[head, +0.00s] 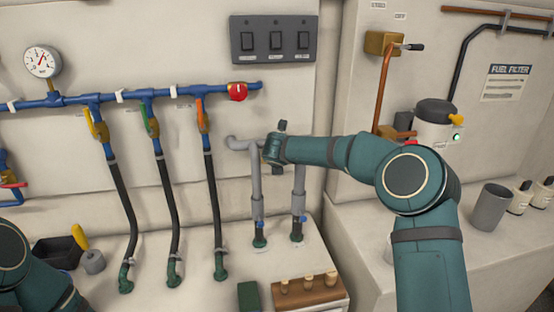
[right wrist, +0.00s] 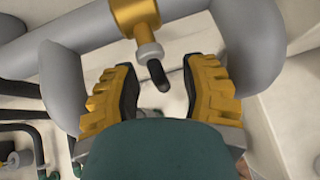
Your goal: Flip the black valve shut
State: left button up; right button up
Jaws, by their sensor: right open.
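The valve shows in the right wrist view as a brass body (right wrist: 134,14) with a pale collar and a short black handle (right wrist: 158,77), in front of a thick grey pipe (right wrist: 95,28). My right gripper (right wrist: 160,72) is open, with one yellow-padded finger on each side of the handle. I see gaps between the handle and both fingers. In the head view my right gripper (head: 275,148) is at the top of the grey pipe loop (head: 255,180), and my wrist hides most of the valve. My left arm (head: 30,270) shows at the lower left; its gripper is out of frame.
A blue manifold (head: 60,99) with several coloured levers and black hoses (head: 168,205) is at the left. A switch panel (head: 274,40) is above. A brass valve with a dark lever (head: 385,43) tops a copper pipe at the right. A wooden block (head: 308,292) lies below.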

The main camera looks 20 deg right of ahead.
jog(key=v, duration=1.2)
